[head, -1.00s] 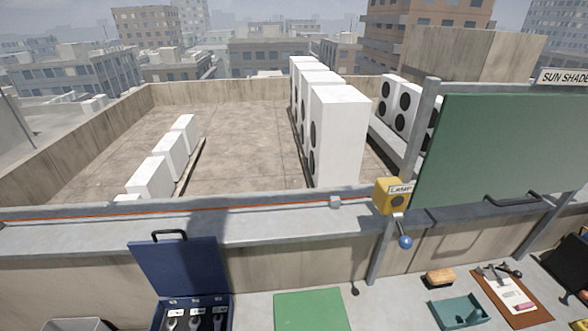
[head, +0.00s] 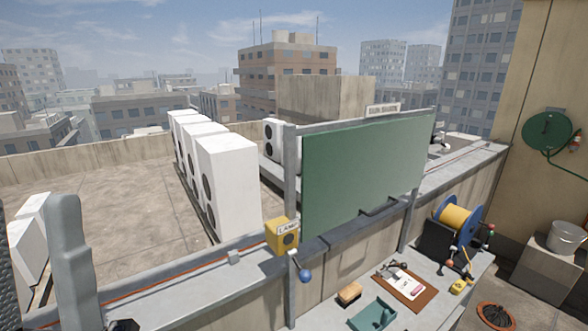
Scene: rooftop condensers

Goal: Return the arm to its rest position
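My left gripper (head: 35,205) stands upright and close to the camera at the far left of the head view. One finger is a grey rounded bar. The other, with a dark ribbed face, is cut off by the left edge. A clear gap with roof showing through lies between them, and I see nothing held there. A small dark part shows at the bottom edge beside the grey finger; I cannot tell what it is. The rest of this arm is out of frame. My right gripper is not in view.
A parapet (head: 190,290) crosses the front, with a yellow lamp box (head: 281,236) and a green shade panel (head: 365,172). The bench (head: 425,272) holds a teal tray (head: 371,315), a clipboard (head: 405,285) and a cable reel (head: 456,218). White condensers (head: 228,183) stand beyond.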

